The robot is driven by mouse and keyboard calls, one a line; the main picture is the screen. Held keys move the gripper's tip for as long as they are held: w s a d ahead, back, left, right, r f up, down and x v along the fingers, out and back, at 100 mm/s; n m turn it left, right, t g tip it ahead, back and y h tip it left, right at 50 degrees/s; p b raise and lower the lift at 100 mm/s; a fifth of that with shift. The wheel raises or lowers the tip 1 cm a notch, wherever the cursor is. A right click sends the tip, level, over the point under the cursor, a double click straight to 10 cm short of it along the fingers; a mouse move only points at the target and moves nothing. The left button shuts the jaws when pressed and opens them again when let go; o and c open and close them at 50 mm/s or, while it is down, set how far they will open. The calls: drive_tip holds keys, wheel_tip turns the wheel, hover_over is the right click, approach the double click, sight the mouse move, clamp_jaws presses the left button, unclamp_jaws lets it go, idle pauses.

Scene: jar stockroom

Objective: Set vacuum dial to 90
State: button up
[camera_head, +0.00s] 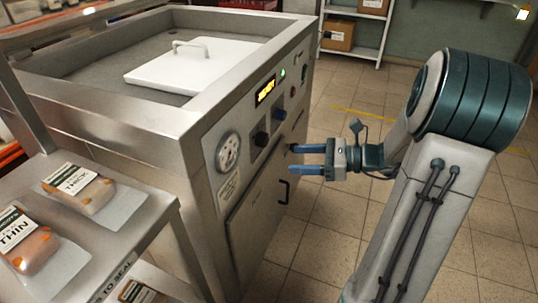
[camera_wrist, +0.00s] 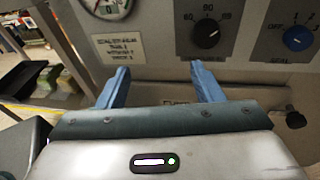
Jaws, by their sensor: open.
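A small light mark on the knob seems to point up and right; the exact setting is too small to read. The dial also shows in the head view (camera_head: 261,139), left of the blue seal knob (camera_head: 279,113). My gripper (camera_head: 293,159) is open and empty, in front of the panel below the dials. In the wrist view its blue fingers (camera_wrist: 160,70) are below the vacuum dial, mostly to its left.
A pressure gauge (camera_head: 228,152) and a label plate are left of the dial. An amber display (camera_head: 266,91) and a green light are above. A door with a black handle (camera_head: 284,190) is below. A shelf with packaged food (camera_head: 80,188) stands at the left. Floor at right is clear.

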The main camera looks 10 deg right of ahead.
sight(267, 141)
drive_tip(key=w+d+f+m+t+b, duration=0.2)
drive_tip(key=w+d+m+t, duration=0.1)
drive_tip(key=d+m+t, duration=0.15)
drive_tip(key=shift+n+g, duration=0.25)
drive_tip(key=shift+n, duration=0.1)
drive_tip(key=b+x, duration=0.2)
drive_tip(key=x, duration=1)
drive_tip(key=shift+w+a, duration=0.25)
drive_tip(key=c, duration=1)
